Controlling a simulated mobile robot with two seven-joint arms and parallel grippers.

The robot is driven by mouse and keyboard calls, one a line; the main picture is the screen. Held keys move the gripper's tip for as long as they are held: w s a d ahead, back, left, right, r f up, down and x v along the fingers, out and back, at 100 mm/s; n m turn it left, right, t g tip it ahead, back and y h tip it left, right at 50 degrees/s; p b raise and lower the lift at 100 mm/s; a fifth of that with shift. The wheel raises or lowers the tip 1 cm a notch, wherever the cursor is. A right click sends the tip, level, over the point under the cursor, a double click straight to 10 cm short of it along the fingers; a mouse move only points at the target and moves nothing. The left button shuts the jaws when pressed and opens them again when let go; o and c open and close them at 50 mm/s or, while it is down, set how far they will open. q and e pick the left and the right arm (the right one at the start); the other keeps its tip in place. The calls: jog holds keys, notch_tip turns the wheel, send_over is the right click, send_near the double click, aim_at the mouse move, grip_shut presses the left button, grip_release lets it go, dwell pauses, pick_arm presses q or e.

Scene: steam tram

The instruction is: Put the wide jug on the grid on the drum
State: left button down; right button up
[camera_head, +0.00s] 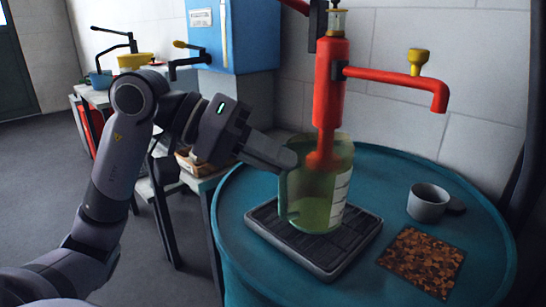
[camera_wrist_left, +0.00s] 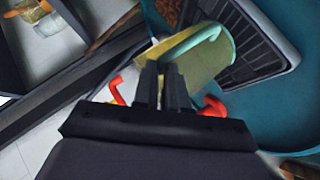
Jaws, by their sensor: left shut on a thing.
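The wide jug (camera_head: 316,205), see-through and yellow-green with pale marks on its side, is upright over the black grid (camera_head: 318,262) on the teal drum (camera_head: 234,225). Its base looks to be at the grid's surface; I cannot tell if it bears on it. My left gripper (camera_head: 288,160) comes in from the left and is shut on the jug's left side, near the top. In the left wrist view, the closed fingers (camera_wrist_left: 165,85) meet the jug (camera_wrist_left: 200,58) beside its teal rim, with the grid (camera_wrist_left: 262,45) beyond. My right gripper is not in view.
A red pump (camera_head: 330,90) stands close at the jug; its lower end shows through the jug wall. Its red side pipe (camera_head: 395,78) reaches right. A grey cup (camera_head: 428,203) and a brown speckled mat (camera_head: 421,262) lie right of the grid. A blue cabinet (camera_head: 235,35) stands behind.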

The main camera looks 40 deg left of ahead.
pick_arm(q)
jog(key=shift+f, duration=0.1)
jog(key=shift+f+b, duration=0.1)
jog(key=shift+b, duration=0.2)
jog(key=c, duration=1.2)
grip_release()
jog(key=shift+o, duration=0.2)
jog(key=v, duration=1.2)
jog(key=shift+r+b, duration=0.2)
jog(key=shift+b, duration=0.15)
